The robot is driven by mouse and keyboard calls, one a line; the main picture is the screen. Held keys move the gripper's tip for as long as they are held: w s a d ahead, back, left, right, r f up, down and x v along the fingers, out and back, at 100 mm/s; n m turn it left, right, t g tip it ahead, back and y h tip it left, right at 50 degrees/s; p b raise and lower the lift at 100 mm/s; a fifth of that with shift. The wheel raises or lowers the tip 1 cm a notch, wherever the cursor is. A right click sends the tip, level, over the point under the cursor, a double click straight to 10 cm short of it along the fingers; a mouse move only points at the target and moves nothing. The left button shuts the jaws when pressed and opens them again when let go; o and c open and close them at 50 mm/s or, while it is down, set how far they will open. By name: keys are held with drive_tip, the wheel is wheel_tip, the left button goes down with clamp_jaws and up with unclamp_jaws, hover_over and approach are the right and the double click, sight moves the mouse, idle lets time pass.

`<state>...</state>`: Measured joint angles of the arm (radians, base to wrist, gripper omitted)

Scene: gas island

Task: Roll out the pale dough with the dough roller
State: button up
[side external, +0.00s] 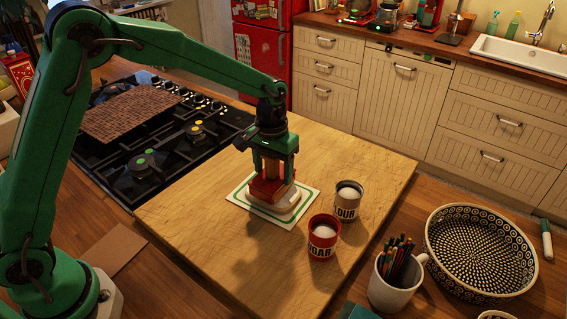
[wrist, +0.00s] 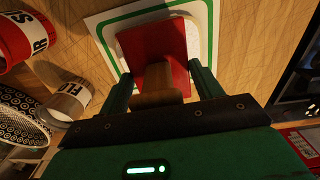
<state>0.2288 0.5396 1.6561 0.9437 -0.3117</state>
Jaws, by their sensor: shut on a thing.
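My gripper (side external: 273,168) is shut on the wooden handle of the dough roller (side external: 264,190), which has a red body. In the wrist view the handle stands between the two green fingers (wrist: 162,88), and the red part of the roller (wrist: 152,42) lies beyond it. The pale dough (side external: 287,204) lies under and beside the roller on a white mat with a green border (side external: 310,192). The roller is low over the dough and seems to touch it. The red part hides most of the dough in the wrist view.
A red sugar can (side external: 323,240) and a flour can (side external: 347,202) stand close to the right of the mat. A mug of pencils (side external: 395,290) and a patterned bowl (side external: 435,245) stand farther right. The gas hob (side external: 140,165) is to the left. The wooden board's front is clear.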

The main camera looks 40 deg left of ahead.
drive_tip(key=shift+d, duration=0.9)
drive_tip(key=shift+d+f, duration=0.1)
drive_tip(key=shift+d, duration=0.4)
drive_tip(key=shift+a, duration=0.8)
